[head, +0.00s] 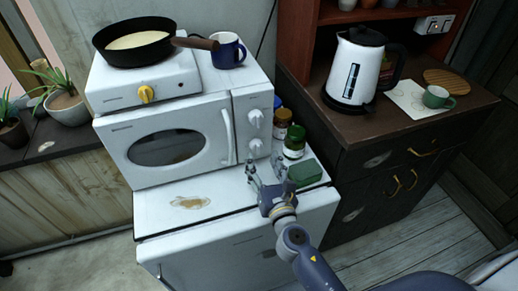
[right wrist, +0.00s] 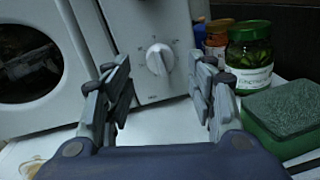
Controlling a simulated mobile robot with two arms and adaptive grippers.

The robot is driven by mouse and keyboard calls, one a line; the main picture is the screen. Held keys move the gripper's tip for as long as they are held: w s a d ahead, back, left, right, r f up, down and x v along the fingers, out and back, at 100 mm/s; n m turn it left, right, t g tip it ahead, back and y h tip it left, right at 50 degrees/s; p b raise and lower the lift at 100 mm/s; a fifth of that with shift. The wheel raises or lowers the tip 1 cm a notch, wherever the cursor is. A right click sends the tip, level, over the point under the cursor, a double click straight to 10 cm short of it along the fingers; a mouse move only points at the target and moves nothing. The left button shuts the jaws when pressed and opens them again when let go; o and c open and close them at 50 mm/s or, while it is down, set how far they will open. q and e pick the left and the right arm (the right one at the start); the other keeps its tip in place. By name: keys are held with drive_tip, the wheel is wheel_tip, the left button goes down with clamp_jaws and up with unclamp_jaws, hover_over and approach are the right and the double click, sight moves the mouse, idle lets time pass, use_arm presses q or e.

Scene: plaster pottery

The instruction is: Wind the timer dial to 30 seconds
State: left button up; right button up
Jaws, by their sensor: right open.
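The white microwave (head: 172,145) has two round white dials on its right panel, an upper dial (head: 254,118) and a lower dial (head: 255,146). Their markings are too small to read in the head view. In the right wrist view one white dial (right wrist: 160,58) faces me, its raised grip roughly upright, with faint marks around it. My right gripper (head: 265,174) is open and empty in front of and below the lower dial. In the right wrist view its fingers (right wrist: 163,80) stand to either side of the dial, apart from it. My left gripper is not in view.
A green sponge-like block (head: 305,172), a green-lidded jar (head: 294,142) and a brown jar (head: 282,123) stand right of the microwave. A pan (head: 137,42) sits on the hot plate above, beside a blue mug (head: 229,50). The white top ahead of the microwave is mostly clear.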

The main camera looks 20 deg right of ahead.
sight(258, 151)
drive_tip(key=w, duration=0.3)
drive_tip(key=shift+w, duration=0.65)
drive_tip(key=shift+w+d, duration=0.1)
drive_tip(key=shift+w, duration=0.05)
drive_tip(key=shift+c, duration=0.6)
drive_tip(key=c, duration=0.9)
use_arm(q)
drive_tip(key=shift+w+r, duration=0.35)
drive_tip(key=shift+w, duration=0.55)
use_arm(e)
drive_tip(key=shift+c, duration=0.3)
